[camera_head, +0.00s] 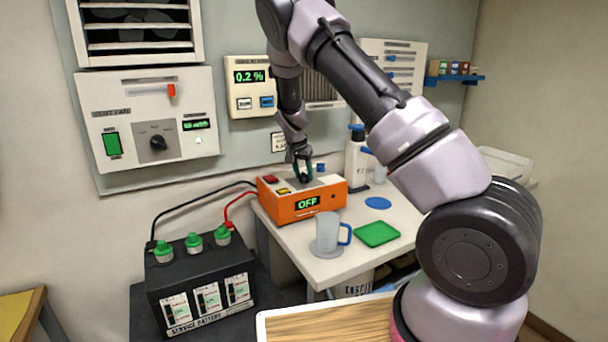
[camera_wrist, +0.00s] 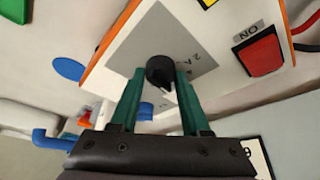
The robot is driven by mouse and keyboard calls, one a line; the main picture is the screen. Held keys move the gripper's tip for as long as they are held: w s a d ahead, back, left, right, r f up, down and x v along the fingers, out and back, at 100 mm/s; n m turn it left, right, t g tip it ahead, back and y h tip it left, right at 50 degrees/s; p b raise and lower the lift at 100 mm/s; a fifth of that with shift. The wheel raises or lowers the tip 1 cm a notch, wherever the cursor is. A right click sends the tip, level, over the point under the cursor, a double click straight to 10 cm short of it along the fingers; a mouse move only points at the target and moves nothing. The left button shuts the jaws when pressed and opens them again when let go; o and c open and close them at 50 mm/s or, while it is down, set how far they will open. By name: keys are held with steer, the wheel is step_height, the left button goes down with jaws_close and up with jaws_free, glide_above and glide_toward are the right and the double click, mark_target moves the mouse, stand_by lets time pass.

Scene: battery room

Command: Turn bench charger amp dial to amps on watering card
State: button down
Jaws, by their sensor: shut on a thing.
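The bench charger (camera_head: 286,213) is an orange box with a light top, standing on the white bench. Its front display (camera_head: 307,203) reads OFF in green. The amp dial (camera_wrist: 159,68) is a black knob on a grey plate (camera_wrist: 190,50) on the charger's top. In the wrist view my gripper (camera_wrist: 161,77) has its two green fingers shut on either side of this dial. In the head view my gripper (camera_head: 302,169) points down onto the charger's top and hides most of the dial. A "2 A" mark shows beside the dial. I cannot make out the watering card.
A red ON switch (camera_wrist: 263,51) sits beside the dial plate. A clear mug (camera_head: 326,233) with a blue handle and a green tray (camera_head: 377,234) stand in front of the charger. A black service battery (camera_head: 200,283) with green caps is at left, cabled to the charger. A white bottle (camera_head: 356,160) stands behind.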

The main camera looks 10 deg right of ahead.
steer(key=shift+a+m+g+h, duration=0.1)
steer(key=shift+m+g+h, duration=0.2)
steer(key=shift+m, duration=0.8)
steer(key=shift+c, duration=1.9)
jaws_free()
steer(key=shift+f, duration=0.1)
steer(key=v, duration=1.1)
